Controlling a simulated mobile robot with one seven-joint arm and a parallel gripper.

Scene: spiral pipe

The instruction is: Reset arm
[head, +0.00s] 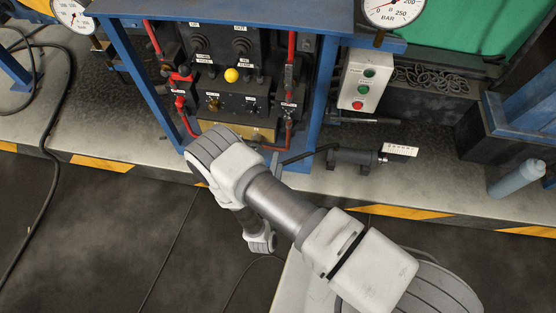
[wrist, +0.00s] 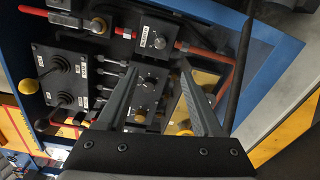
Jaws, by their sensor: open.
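My gripper (wrist: 212,98) shows in the wrist view with its two dark fingers apart and nothing between them. It faces a black control panel (wrist: 62,72) with levers, knobs and red pipes, seen turned sideways. In the head view my white and grey arm reaches from the lower right up to the front of the blue-framed panel (head: 245,100). My gripper's fingers cannot be made out there; the arm hides part of the panel's lower edge. I cannot tell whether the fingers touch anything.
A white button box (head: 364,80) with green and red buttons stands right of the frame. A dark cylinder with a lever (head: 355,160) lies on the ledge. Two pressure gauges (head: 392,10) sit at the top. A light bottle (head: 517,178) is at right. Dark floor (head: 90,220) is open at lower left.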

